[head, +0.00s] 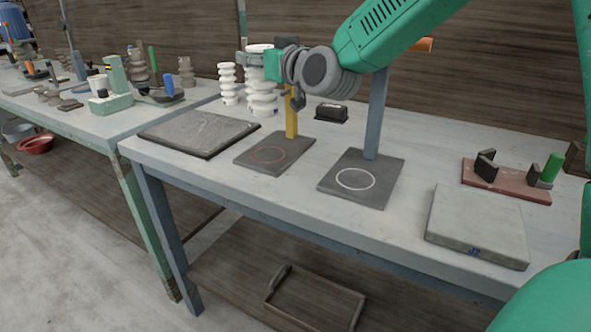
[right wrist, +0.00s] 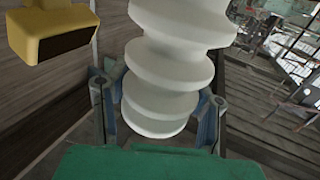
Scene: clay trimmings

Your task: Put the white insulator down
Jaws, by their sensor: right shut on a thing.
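My right gripper (head: 258,61) is shut on a ribbed white insulator (head: 262,102) near the back left of the grey workbench. The insulator looks upright in the head view, and the gripper and wrist hide part of its upper half. In the right wrist view, the insulator (right wrist: 170,65) sits between the two blue-grey fingers (right wrist: 160,105). I cannot tell whether its base touches anything. A second, slimmer white insulator (head: 228,84) stands just left of it. My left gripper is not in view.
A dark slab (head: 200,133) lies in front. A yellow post (head: 291,118) stands on a red-ringed plate (head: 250,160), close to my wrist. A blue-grey post (head: 376,120) stands on a white-ringed plate (head: 340,195). A pale slab (head: 478,222) and reddish fixture (head: 508,186) are at right.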

